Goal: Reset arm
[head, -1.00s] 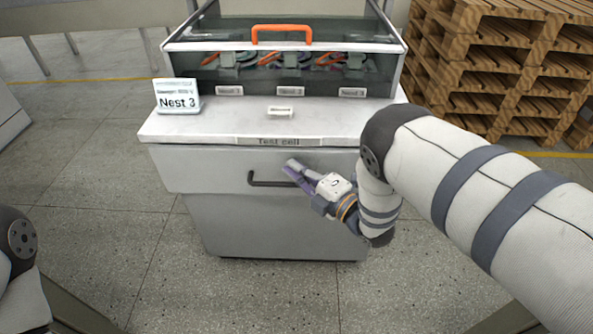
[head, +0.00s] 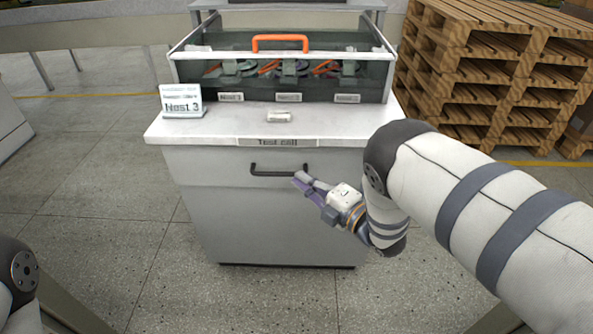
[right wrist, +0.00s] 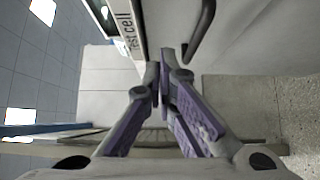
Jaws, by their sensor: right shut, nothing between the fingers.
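My right gripper (head: 301,180) is in front of the test cell cabinet (head: 230,215), near the right end of its dark drawer handle (head: 280,172). In the right wrist view its purple-padded fingers (right wrist: 160,75) meet at the tips with nothing between them. The handle (right wrist: 200,32) shows there too, apart from the fingers. The drawer front is closed. Of my left arm only a joint (head: 18,270) shows at the lower left of the head view; the left gripper is not visible.
On the cabinet top stand a "Nest 3" sign (head: 181,103), a small pale block (head: 279,117) and a glass-fronted case with an orange handle (head: 280,39) and several nests inside. Wooden pallets (head: 470,75) are stacked at the right. The floor (head: 100,240) left of the cabinet is clear.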

